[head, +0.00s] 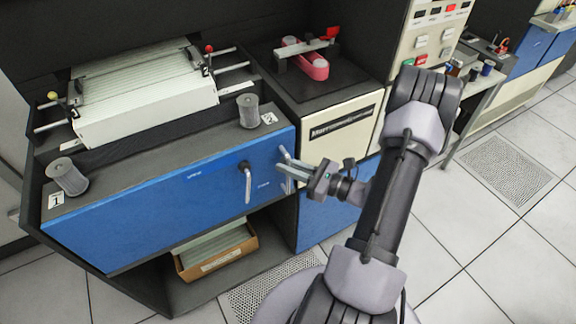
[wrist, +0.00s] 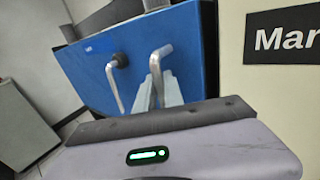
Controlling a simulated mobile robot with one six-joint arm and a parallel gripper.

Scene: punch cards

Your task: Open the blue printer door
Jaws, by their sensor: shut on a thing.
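The blue printer door (head: 150,208) is a wide panel across the front of the dark printer cabinet, and it also shows in the wrist view (wrist: 92,75). Near its right end is a silver handle (head: 285,153), seen in the wrist view (wrist: 156,62) too. My gripper (head: 284,170) is at this handle, with its fingers closed on it; the fingers also show in the wrist view (wrist: 157,92). The fingers hide the handle's lower part. Left of it hangs a second silver handle (head: 248,186) with a dark round mount. I cannot tell whether the door stands slightly ajar.
An open cardboard box (head: 218,262) of cards sits on the shelf below the door. Two grey cylinders (head: 248,111) (head: 68,177) stand on the top ledge. A cream cabinet (head: 345,130) stands close at the right. The tiled floor (head: 480,260) at right is clear.

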